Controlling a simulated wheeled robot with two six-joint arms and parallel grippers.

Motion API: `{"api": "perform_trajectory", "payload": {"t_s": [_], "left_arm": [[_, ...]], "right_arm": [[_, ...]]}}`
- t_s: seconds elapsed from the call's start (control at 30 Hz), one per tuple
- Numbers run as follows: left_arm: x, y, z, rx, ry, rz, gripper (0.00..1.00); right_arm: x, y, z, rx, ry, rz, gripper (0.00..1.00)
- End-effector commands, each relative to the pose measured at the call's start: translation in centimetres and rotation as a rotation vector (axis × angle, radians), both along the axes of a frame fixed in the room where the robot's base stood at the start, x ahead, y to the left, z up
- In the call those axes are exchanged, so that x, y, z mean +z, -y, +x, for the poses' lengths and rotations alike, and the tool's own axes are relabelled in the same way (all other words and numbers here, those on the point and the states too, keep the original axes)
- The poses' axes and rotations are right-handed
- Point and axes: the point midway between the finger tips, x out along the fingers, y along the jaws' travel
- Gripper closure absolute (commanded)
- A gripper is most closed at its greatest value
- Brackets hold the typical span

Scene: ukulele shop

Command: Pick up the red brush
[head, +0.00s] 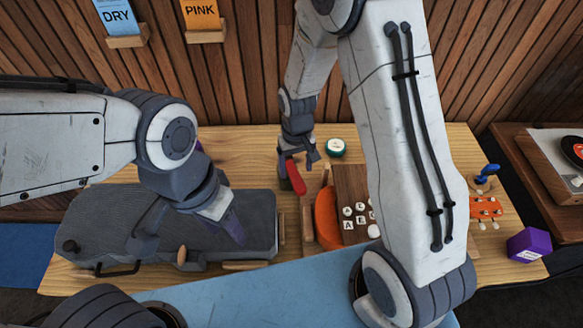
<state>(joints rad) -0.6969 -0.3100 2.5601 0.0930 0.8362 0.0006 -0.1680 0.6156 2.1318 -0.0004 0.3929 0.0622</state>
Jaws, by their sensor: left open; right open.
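A red object (296,178), which looks like the red brush, stands out at the back middle of the wooden table, left of a brown board. My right gripper (299,163) points down right at it, with its fingers apart. The fingers overlap the red object in the picture, and I cannot tell whether they touch it. The brush's far end is partly hidden by the gripper. My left gripper (232,228) is open over the dark grey case (105,222), pointing down near its right part.
The wooden table (245,150) holds a green-and-white round tin (336,147), an orange ukulele (326,218), a brown board (350,185) with several letter tiles, and a purple box (529,245). A turntable (560,160) stands right. My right arm hides the table's middle right.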

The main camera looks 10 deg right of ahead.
Motion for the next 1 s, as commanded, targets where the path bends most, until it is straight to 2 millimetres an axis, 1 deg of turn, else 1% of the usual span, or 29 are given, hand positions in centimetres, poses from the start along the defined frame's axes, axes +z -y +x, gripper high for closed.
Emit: {"api": "perform_trajectory", "payload": {"t_s": [0.03,0.1,0.2,0.3,0.57,0.67,0.7,0.77,0.8,1.0], "left_arm": [[0.6,0.0,0.0,0.000,0.000,0.000,0.50],[1.1,0.0,0.0,0.000,0.000,0.000,0.50],[1.2,0.0,0.0,0.001,0.000,0.000,0.50],[1.3,0.0,0.0,0.001,0.000,0.000,0.50],[1.3,0.0,0.0,0.001,0.000,0.000,0.50],[1.3,0.0,0.0,0.001,0.000,0.000,0.50],[1.3,0.0,0.0,0.001,0.000,0.000,0.50],[1.3,0.0,0.0,0.001,0.000,0.000,0.50],[1.3,0.0,0.0,0.001,0.000,0.000,0.50],[1.3,0.0,0.0,0.001,0.000,0.000,0.50]], "right_arm": [[-0.6,0.1,-0.2,-0.001,-0.008,-0.001,0.23],[-1.5,0.2,-0.3,0.000,-0.007,-0.001,0.23],[-3.0,0.2,-0.3,0.000,-0.006,-0.001,0.23],[-3.8,0.2,-0.2,0.000,-0.004,0.000,0.23],[-4.0,0.2,-0.1,0.000,0.000,0.000,0.23],[-4.0,0.2,-0.2,0.000,-0.001,0.000,0.57],[-4.0,0.2,-0.2,0.000,-0.001,0.000,0.72],[-4.0,0.2,-0.2,0.000,-0.001,0.000,0.95],[-4.0,0.2,-0.2,0.000,-0.001,0.000,1.00],[-4.0,0.2,-0.2,0.000,-0.001,0.000,1.00]]}}
